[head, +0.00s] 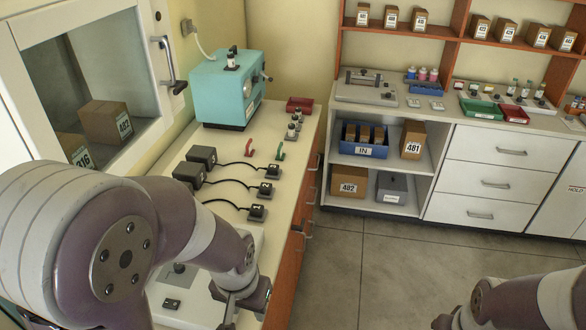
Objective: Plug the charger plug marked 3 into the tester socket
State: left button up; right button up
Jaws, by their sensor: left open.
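Three black plugs lie on the left counter, each on a black cable: a far plug (272,171), a middle plug (264,190) and a near plug (257,213). Their marks are too small to read, so I cannot tell which is 3. Two dark charger blocks (203,156) show at the cables' other ends; my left arm hides the near cable's end. A white panel (185,289) with dark fittings lies partly behind my arm; I cannot tell whether it holds the tester socket. My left gripper (230,318) is open over the counter's near end, nearer than the plugs. My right gripper (443,322) shows only partly.
A teal machine (227,88) stands at the counter's back, with a red tray (300,105) beside it. Red and green hooked pieces (250,147) lie behind the plugs. A glass-doored cabinet (85,75) stands left. The floor (340,265) right of the counter is clear.

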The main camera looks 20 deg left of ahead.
aim_at(272, 168)
jog(key=i+l, duration=0.6)
jog(key=i+l+z, duration=0.1)
jog(key=i+l, duration=0.5)
jog(key=i, duration=0.2)
jog(key=i+u, duration=0.25)
jog(key=u, duration=0.15)
jog(key=i+u, duration=0.25)
jog(key=u, duration=0.2)
jog(key=i+u, duration=0.25)
jog(key=u, duration=0.15)
jog(key=i+l+u, duration=0.15)
jog(key=u, duration=0.3)
jog(key=i+l+u, duration=0.25)
jog(key=u, duration=0.15)
jog(key=i+l+u, duration=0.15)
jog(key=l+u, duration=0.15)
jog(key=u, duration=0.15)
jog(key=i+l+u, duration=0.2)
jog(key=u, duration=0.15)
jog(key=i+l+u, duration=0.3)
jog(key=k+j, duration=0.05)
jog(key=k, duration=0.05)
